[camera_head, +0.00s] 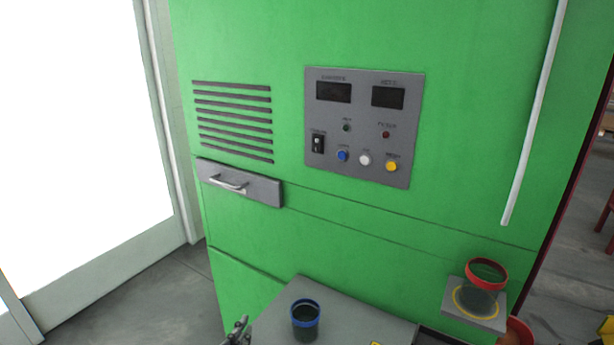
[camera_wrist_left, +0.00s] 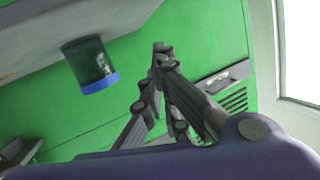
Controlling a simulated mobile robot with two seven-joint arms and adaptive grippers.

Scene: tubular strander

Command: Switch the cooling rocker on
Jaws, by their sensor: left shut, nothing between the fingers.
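The cooling rocker (camera_head: 317,143) is a small black switch with a light mark, at the left of the grey control panel (camera_head: 350,180) on the green machine. I cannot tell which way it is tipped. My left gripper (camera_head: 240,325) shows at the bottom edge of the head view, well below the panel and left of the blue-rimmed cup. In the left wrist view the left gripper (camera_wrist_left: 160,52) is shut and empty, in front of the green wall. The rocker is not seen in the wrist view. My right gripper is not in view.
The panel also bears blue (camera_head: 342,156), white (camera_head: 364,160) and yellow (camera_head: 391,166) buttons and two dark displays. A handled drawer (camera_head: 262,190) is at left. A blue-rimmed cup (camera_head: 305,322) stands on a grey surface (camera_head: 375,322). A red-rimmed cup (camera_head: 487,274) stands on a small shelf.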

